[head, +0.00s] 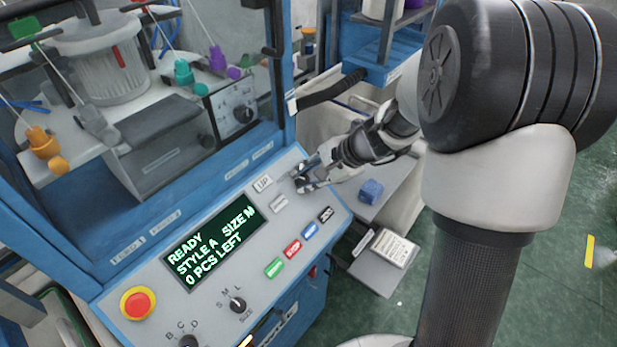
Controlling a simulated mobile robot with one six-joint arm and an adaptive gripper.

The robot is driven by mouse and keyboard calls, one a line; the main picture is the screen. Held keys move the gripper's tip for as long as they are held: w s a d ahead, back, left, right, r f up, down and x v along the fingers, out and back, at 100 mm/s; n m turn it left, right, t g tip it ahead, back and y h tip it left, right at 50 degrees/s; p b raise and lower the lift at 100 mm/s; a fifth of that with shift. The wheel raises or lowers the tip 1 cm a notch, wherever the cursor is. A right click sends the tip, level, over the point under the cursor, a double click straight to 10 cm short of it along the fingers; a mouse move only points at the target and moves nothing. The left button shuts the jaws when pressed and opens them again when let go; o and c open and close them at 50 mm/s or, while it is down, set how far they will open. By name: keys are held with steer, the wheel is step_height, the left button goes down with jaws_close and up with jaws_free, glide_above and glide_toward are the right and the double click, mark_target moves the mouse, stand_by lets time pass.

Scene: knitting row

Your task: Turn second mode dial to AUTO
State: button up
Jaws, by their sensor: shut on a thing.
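My gripper (303,183) reaches in from the right and is down at the upper right of the sloped grey control panel (225,275). Its fingers are shut on a small control there, which sits where a mode dial could be. The fingers hide most of that control, so its pointer and any AUTO mark cannot be read. A small label reading UP (263,183) is just left of the fingers, with another small label (279,203) below it. The panel's display (212,247) reads READY, STYLE A, SIZE M, 0 PCS LEFT.
Green (274,268), red (293,249), blue (310,230) and black (326,214) buttons line the panel's right side. A size dial (237,304) and red emergency button (137,303) sit lower. A blue cube (371,191) lies on a grey shelf right of the panel.

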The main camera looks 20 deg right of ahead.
steer(key=o, duration=1.1)
steer(key=shift+c, duration=0.2)
steer(key=v, duration=1.2)
